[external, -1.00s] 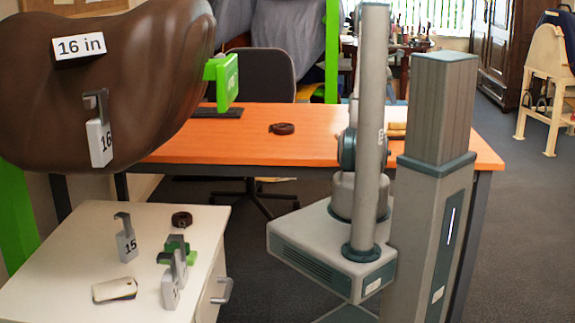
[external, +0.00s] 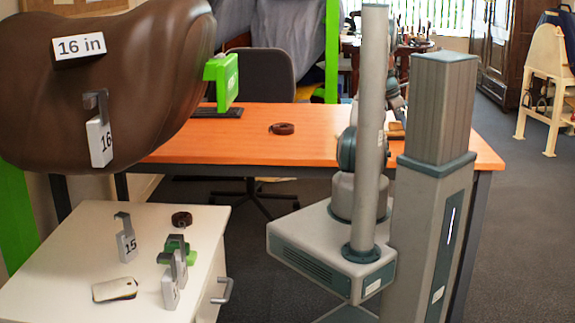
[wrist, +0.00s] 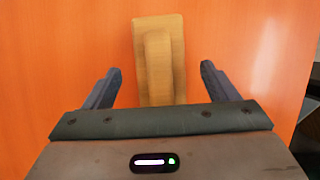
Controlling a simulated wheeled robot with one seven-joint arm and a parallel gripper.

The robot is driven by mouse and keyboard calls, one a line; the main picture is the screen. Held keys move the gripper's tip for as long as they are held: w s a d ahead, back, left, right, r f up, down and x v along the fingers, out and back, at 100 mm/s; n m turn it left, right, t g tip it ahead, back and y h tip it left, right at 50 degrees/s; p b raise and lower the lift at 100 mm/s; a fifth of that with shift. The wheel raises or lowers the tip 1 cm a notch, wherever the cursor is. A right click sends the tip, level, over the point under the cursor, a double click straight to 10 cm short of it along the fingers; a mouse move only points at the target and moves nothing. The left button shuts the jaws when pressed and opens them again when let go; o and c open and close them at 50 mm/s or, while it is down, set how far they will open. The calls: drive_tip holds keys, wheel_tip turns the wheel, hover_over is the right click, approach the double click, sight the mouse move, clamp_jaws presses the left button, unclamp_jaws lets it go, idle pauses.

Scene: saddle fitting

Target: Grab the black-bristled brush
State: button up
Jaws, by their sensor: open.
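A wooden brush (wrist: 160,60) lies on the orange desk top (wrist: 60,50), its tan back with a raised grip facing up; no bristles show from above. In the external view the tan brush (external: 397,130) is at the right of the desk, partly hidden behind my column. My gripper (wrist: 161,68) is open, with one finger on each side of the brush and space between each finger and the wood. In the external view my gripper is hidden behind my column.
The desk (external: 240,145) also holds a dark brown roll (external: 282,128) and a black keyboard (external: 217,112). Left, a brown saddle (external: 110,80) overhangs a white cabinet (external: 60,235) with numbered hooks (external: 126,240). The desk around the brush is clear.

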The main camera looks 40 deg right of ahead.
drive_tip(key=shift+x, duration=1.2)
drive_tip(key=shift+f, duration=0.2)
drive_tip(key=shift+c, duration=0.3)
drive_tip(key=c, duration=1.1)
drive_tip(key=shift+r, duration=0.15)
